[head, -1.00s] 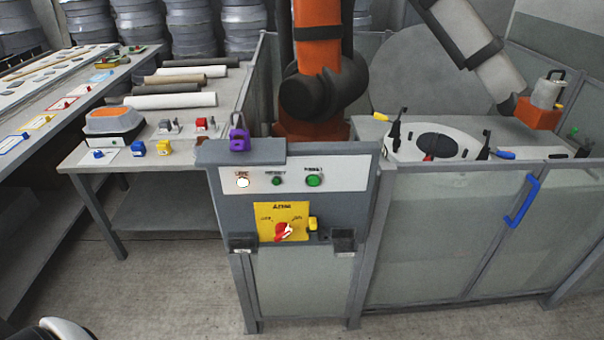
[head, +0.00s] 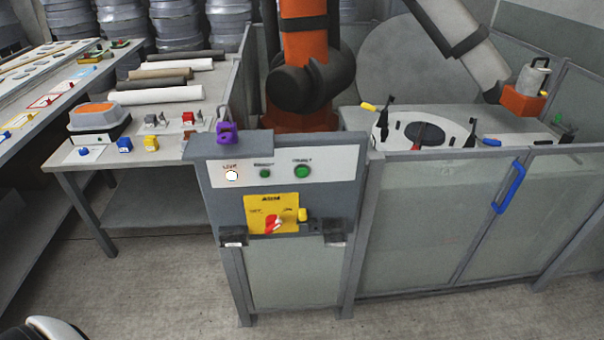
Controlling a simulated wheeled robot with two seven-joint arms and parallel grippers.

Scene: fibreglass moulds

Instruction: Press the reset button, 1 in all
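The control panel (head: 335,167) stands in front of me on the fence of the robot cell. Its white strip carries a lit white lamp or button (head: 231,175) at left, a small green button (head: 265,173) in the middle and a larger green button (head: 302,171) at right. Their labels are too blurred to read, so I cannot tell which is the reset button. Below is a yellow plate (head: 262,207) with a red rotary switch (head: 272,224), turned at a slant. Neither of my grippers shows; only a white and black part of mine is at the lower left edge.
A purple padlock (head: 227,132) sits on top of the panel. Fence panels with a blue handle (head: 509,187) extend to the right. An orange robot arm (head: 305,50) stands behind. A table (head: 75,162) with rolls and small coloured locks is at left. Floor in front is clear.

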